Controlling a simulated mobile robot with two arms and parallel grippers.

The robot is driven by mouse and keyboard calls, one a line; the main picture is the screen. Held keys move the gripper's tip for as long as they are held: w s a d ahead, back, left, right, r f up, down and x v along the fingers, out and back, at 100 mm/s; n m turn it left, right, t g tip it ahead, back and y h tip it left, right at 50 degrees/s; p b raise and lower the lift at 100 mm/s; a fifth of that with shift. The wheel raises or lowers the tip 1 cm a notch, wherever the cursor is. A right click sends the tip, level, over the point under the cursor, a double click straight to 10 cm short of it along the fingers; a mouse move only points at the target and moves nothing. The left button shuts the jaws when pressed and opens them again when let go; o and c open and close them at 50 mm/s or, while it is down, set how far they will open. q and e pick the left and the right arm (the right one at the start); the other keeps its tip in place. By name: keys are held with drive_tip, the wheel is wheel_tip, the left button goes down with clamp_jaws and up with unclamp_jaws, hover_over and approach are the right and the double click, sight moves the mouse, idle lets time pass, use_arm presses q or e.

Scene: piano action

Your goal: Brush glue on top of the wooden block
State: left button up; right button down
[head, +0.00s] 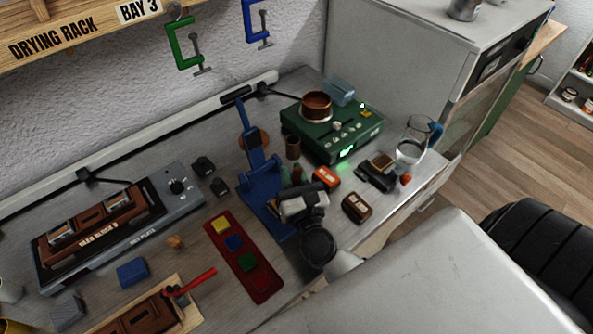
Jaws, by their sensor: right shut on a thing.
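My right gripper (293,196) is above the blue stand (262,185). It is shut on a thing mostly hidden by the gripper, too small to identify. A small tan wooden block (175,242) lies between the grey hot plate and the red tray. A larger reddish-brown block (145,316) lies on a pale board at lower left. A red-handled tool (190,283), perhaps a brush, lies across that board's right end. A copper-brown pot (316,106), perhaps of glue, sits on the green heater (335,135). My left gripper is out of view.
The grey hot plate (60,273) holds dark brown pieces at left. A dark red tray (221,244) carries several coloured squares. A glass jug (412,140) stands at the bench's right end. Small orange and brown items lie near my right gripper. Clamps hang on the wall.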

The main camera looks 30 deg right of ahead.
drive_tip(key=shift+a+f, duration=0.1)
drive_tip(key=shift+a, duration=0.2)
wheel_tip(320, 180, up, 7)
drive_tip(key=p, duration=0.6)
idle(0.4)
drive_tip(key=s+a+f+n+y+b, duration=0.2)
drive_tip(key=s+y+b, duration=0.2)
drive_tip(key=s+b, duration=0.1)
drive_tip(key=shift+s+a+f, duration=0.2)
drive_tip(key=shift+s+a, duration=0.2)
drive_tip(key=shift+s, duration=0.15)
